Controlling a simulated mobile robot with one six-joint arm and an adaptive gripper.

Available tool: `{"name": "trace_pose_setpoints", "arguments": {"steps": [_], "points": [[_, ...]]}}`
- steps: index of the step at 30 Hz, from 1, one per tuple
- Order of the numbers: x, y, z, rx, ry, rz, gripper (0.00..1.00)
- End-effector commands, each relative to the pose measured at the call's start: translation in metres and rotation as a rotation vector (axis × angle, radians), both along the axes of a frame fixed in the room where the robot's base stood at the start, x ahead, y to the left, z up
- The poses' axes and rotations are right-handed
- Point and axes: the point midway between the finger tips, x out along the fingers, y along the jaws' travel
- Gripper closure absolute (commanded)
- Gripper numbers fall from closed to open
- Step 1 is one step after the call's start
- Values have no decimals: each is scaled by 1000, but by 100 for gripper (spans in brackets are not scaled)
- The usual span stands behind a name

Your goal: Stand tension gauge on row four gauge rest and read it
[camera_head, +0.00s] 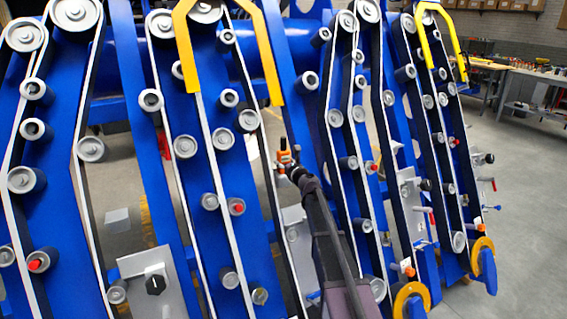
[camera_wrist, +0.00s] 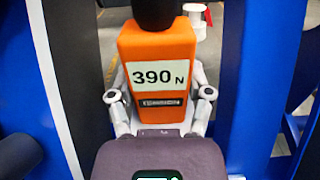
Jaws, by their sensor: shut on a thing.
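The tension gauge (camera_wrist: 158,50) is an orange block with a black top, and fills the upper middle of the wrist view. Its white label reads "390 N". My gripper (camera_wrist: 158,105) has its grey fingers on both sides of the gauge and is shut on it. In the head view the gauge (camera_head: 285,157) shows small and orange at the end of my arm, among the blue uprights. My gripper (camera_head: 291,168) is just below it there. Whether the gauge touches a rest or a belt is hidden. I cannot tell which fixture is the row four gauge rest.
Blue uprights carry grey rollers and long belts across the head view. Yellow guards (camera_head: 184,50) arch at the top. A grey plate with a black knob (camera_head: 155,284) is at lower left. Orange rings (camera_head: 411,300) stand at lower right. Open floor (camera_head: 530,190) lies to the right, with workbenches behind.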

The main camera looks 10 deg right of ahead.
Motion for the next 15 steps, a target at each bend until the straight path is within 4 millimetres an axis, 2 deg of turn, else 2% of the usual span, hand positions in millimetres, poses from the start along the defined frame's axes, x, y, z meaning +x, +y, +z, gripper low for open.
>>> {"name": "trace_pose_setpoints", "arguments": {"steps": [15], "points": [[0,0,32,0,0,0,92]]}}
